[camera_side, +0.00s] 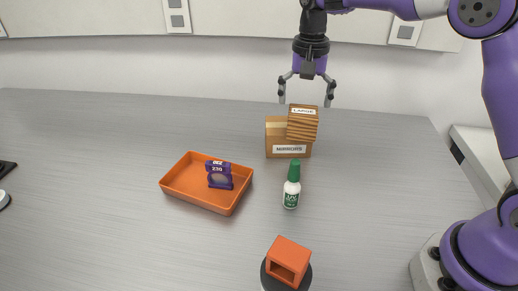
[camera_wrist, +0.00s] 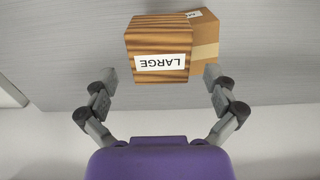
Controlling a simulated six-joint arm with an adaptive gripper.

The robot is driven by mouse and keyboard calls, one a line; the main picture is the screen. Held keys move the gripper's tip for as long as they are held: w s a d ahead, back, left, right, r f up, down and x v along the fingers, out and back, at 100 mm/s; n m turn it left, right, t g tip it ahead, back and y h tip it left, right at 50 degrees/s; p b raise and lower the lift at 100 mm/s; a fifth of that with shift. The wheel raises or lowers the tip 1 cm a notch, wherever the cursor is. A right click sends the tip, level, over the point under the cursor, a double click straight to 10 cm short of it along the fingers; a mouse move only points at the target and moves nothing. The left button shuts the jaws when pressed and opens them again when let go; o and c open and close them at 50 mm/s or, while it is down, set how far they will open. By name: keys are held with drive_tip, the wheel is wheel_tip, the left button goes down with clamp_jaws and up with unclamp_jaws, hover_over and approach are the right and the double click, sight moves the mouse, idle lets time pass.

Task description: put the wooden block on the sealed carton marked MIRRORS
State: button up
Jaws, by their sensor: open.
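The wooden block (camera_side: 302,130) has dark stripes and a white LARGE label. It lies over the right part of the brown carton (camera_side: 276,137), whose front label is small but seems to read MIRRORS. The block seems to rest on the carton's top, its near side covering part of the carton's front. In the wrist view the block (camera_wrist: 158,35) hides much of the carton (camera_wrist: 207,30); the contact between them is hidden. My gripper (camera_side: 305,98) is open and empty above and behind the block. In the wrist view its fingertips (camera_wrist: 161,75) are apart, with the block beyond them.
A white bottle with a green cap (camera_side: 292,187) stands in front of the carton. An orange hollow block (camera_side: 289,256) sits on a dark round base at the front.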

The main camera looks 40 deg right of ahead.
sight(304, 112)
wheel_tip(304, 112, up, 6)
drive_tip(key=shift+s+r, duration=0.1)
drive_tip(key=shift+r, duration=0.25)
drive_tip(key=s+a+r+n+t, duration=0.1)
drive_tip(key=s+r+n+t, duration=0.25)
drive_tip(key=s, duration=0.55)
drive_tip(key=s+f+n+t, duration=0.2)
drive_tip(key=s+f+n, duration=0.3)
drive_tip(key=s, duration=0.5)
drive_tip(key=shift+f, duration=0.5)
drive_tip(key=shift+n, duration=0.25)
